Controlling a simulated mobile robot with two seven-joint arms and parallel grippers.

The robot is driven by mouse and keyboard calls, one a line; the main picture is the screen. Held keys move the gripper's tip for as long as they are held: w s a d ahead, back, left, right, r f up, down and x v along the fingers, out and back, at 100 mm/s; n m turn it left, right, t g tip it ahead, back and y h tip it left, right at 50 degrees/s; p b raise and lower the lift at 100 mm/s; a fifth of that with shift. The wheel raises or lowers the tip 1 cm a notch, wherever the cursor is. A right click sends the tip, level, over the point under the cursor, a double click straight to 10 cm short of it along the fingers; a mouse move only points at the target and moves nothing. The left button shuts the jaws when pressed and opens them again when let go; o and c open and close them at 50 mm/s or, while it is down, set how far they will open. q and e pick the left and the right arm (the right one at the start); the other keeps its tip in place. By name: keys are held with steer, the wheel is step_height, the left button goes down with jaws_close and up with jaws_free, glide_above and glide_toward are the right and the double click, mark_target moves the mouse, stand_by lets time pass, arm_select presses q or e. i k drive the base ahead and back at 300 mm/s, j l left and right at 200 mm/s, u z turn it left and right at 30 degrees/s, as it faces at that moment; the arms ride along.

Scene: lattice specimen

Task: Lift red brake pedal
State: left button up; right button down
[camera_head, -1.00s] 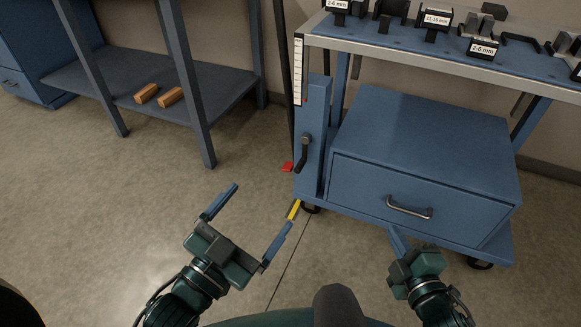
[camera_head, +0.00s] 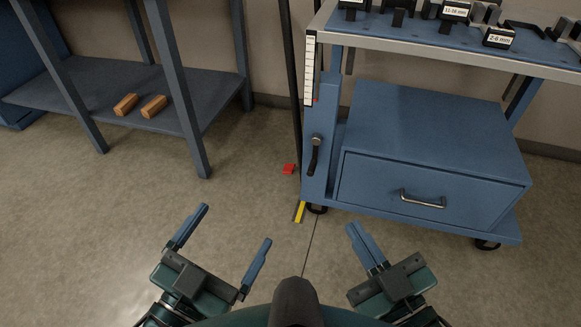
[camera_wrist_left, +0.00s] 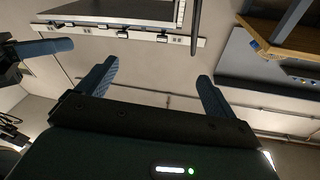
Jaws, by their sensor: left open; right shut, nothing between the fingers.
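The red brake pedal (camera_head: 289,169) is a small red piece low by the floor, at the left front leg of the blue cart. My left gripper (camera_head: 230,224) is open and empty over the floor, below and to the left of the pedal in the head view. In the left wrist view, its two blue fingers (camera_wrist_left: 158,82) are spread with nothing between them. My right gripper (camera_head: 360,230) is shut and empty, below and to the right of the pedal. Neither gripper touches the pedal. The pedal cannot be made out in the left wrist view.
The blue cart (camera_head: 430,115) has a drawer, a black lever (camera_head: 315,155) and casters. A yellow piece (camera_head: 300,211) lies by its near left caster. A blue shelf (camera_head: 205,95) with two wooden blocks (camera_head: 140,105) stands at left. The floor between is clear.

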mark_target(289, 168)
steer(key=i+j+z, duration=0.1)
steer(key=z, duration=0.4)
steer(key=i+j+z, duration=0.1)
steer(key=z, duration=0.4)
steer(key=j+z, duration=0.3)
steer(key=z, duration=0.15)
steer(key=j+z, duration=0.25)
steer(key=j, duration=0.3)
steer(key=j+z, duration=0.3)
steer(key=j, duration=0.25)
steer(key=k+j+z, duration=0.15)
steer(key=j, duration=0.95)
steer(key=i+j, duration=0.15)
steer(key=j, duration=0.15)
steer(key=i+j, duration=0.1)
steer(key=j, duration=0.2)
steer(key=i, duration=0.25)
